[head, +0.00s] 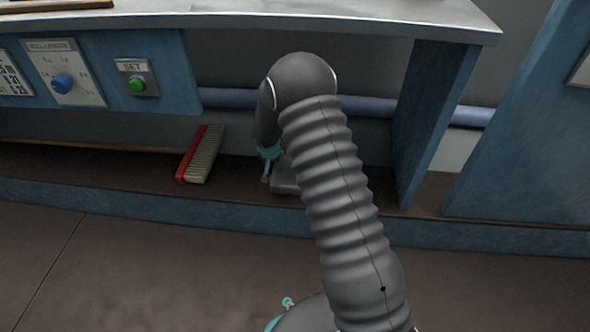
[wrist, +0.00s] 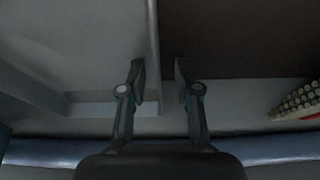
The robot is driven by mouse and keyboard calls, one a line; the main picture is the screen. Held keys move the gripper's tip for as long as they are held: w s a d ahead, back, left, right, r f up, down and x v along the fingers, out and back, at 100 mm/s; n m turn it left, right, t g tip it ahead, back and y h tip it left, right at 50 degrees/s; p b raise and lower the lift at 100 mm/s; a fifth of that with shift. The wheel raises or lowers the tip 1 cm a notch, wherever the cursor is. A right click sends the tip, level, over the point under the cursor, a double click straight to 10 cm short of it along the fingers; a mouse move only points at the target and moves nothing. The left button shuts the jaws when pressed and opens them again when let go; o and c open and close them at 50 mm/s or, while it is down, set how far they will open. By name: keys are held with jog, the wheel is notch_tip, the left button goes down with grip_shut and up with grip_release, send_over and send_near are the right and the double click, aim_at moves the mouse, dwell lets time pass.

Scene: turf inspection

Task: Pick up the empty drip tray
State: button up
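The drip tray (head: 286,188) is a grey, shallow tray on the low shelf, partly hidden behind my arm in the head view. In the wrist view the tray (wrist: 90,40) fills the upper left, and the part of its inside that shows is bare. My gripper (wrist: 160,78) is open, with a clear gap between its fingers. The tray's side rim runs through that gap, one finger over the tray's side and the other over the dark shelf. I cannot tell how far down the fingers reach. In the head view my gripper (head: 268,166) is at the tray's left side, mostly hidden.
A red brush (head: 200,154) with pale bristles lies on the shelf (head: 120,172) left of the tray. A blue pipe (head: 228,98) runs along the wall behind. A blue upright panel (head: 432,120) stands to the right, and a grey countertop (head: 300,22) hangs above.

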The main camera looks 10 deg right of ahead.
grip_shut()
jog(key=shift+r, duration=0.1)
